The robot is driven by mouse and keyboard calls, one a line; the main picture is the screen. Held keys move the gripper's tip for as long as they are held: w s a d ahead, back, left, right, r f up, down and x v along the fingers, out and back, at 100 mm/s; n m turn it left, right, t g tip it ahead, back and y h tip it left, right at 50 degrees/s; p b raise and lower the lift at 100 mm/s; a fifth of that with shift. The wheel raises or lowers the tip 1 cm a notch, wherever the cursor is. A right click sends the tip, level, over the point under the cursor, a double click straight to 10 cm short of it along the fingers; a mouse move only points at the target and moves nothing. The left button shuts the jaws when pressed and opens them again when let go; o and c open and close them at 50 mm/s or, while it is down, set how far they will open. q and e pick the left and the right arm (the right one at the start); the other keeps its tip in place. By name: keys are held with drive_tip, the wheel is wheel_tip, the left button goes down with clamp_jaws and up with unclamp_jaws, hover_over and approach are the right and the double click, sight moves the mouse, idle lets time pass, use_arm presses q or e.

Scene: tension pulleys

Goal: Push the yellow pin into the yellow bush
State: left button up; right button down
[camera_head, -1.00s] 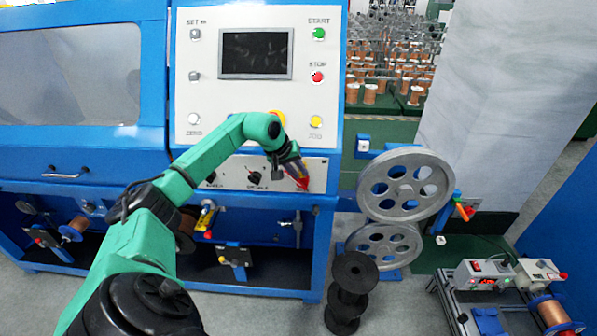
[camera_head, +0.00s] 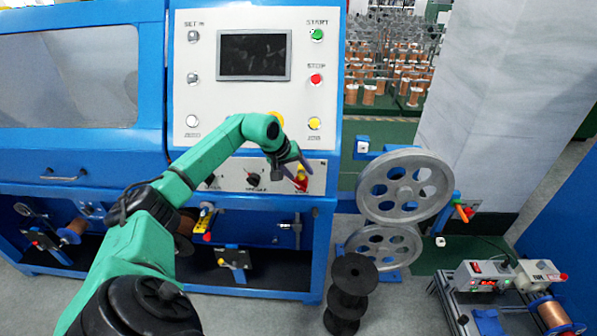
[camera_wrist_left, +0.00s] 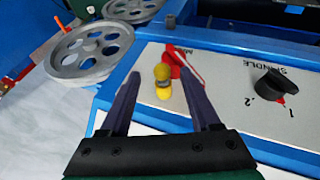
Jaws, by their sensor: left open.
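The yellow pin (camera_wrist_left: 162,71) has a round yellow head and stands at the edge of the white panel. Below its head are a grey part and the yellow bush (camera_wrist_left: 164,93); how deep the pin sits is unclear. In the wrist view my left gripper (camera_wrist_left: 159,75) is open, its two dark fingers on either side of the pin with visible gaps, holding nothing. In the head view the left gripper (camera_head: 298,165) is at the panel's lower right, by a small yellow part and a red part (camera_head: 301,184). My right gripper is out of view.
A black spindle knob (camera_wrist_left: 269,85) is on the panel right of the pin. A red part (camera_wrist_left: 184,66) lies close behind the pin. Grey pulleys (camera_head: 404,187) stand right of the blue machine, with black spools (camera_head: 347,293) below.

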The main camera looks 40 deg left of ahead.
use_arm(q)
drive_tip(key=shift+s+f, duration=0.2)
wheel_tip(320, 180, up, 9)
drive_tip(key=s+a+p, duration=0.2)
drive_tip(key=p, duration=0.1)
drive_tip(key=shift+a+f+p, duration=0.2)
drive_tip(key=shift+a+p, duration=0.1)
drive_tip(key=shift+a, duration=0.1)
idle(0.7)
